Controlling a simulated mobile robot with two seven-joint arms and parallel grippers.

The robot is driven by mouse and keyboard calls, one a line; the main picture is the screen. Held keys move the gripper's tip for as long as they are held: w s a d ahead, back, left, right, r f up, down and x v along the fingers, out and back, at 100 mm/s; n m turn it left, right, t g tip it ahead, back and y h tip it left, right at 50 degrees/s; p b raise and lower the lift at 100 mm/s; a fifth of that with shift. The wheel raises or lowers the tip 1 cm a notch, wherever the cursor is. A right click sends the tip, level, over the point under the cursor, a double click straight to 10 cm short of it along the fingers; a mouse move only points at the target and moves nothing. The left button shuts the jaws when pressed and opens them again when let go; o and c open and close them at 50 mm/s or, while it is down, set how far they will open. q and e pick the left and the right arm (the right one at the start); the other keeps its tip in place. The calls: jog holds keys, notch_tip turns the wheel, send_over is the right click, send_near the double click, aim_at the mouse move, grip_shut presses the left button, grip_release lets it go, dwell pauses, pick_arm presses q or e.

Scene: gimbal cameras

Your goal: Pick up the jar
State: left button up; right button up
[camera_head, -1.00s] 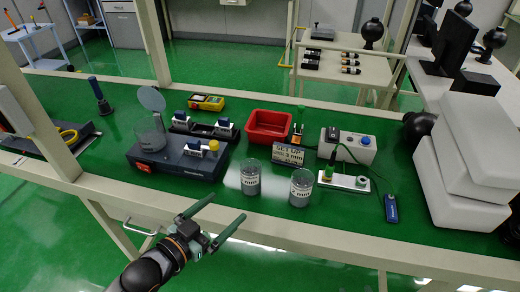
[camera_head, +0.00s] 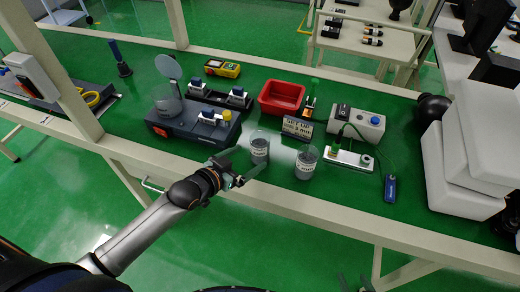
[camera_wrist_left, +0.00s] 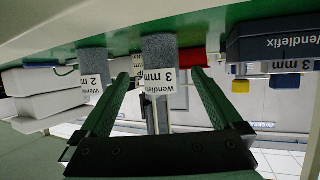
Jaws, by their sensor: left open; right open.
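Two clear jars with grey contents stand on the green bench near its front edge: a left jar (camera_head: 260,147) and a right jar (camera_head: 304,163). In the left wrist view, which is upside down, the jar labelled 3 mm (camera_wrist_left: 160,60) appears between the finger lines and the jar labelled 2 mm (camera_wrist_left: 92,72) stands off to the left. My left gripper (camera_head: 247,163) is open and empty, with its fingers pointing at the left jar from the front edge. Whether the fingertips reach around it is unclear. Tips of my right gripper (camera_head: 355,282) show at the bottom edge, apart.
A dark blue device (camera_head: 190,135) is at left. A white switch board (camera_head: 349,158) and white boxes (camera_head: 470,130) are at right.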

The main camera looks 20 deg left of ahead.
aim_at(253, 154)
pick_arm(q)
jog(key=shift+x, duration=2.7)
jog(key=shift+a+f, duration=0.1)
grip_shut()
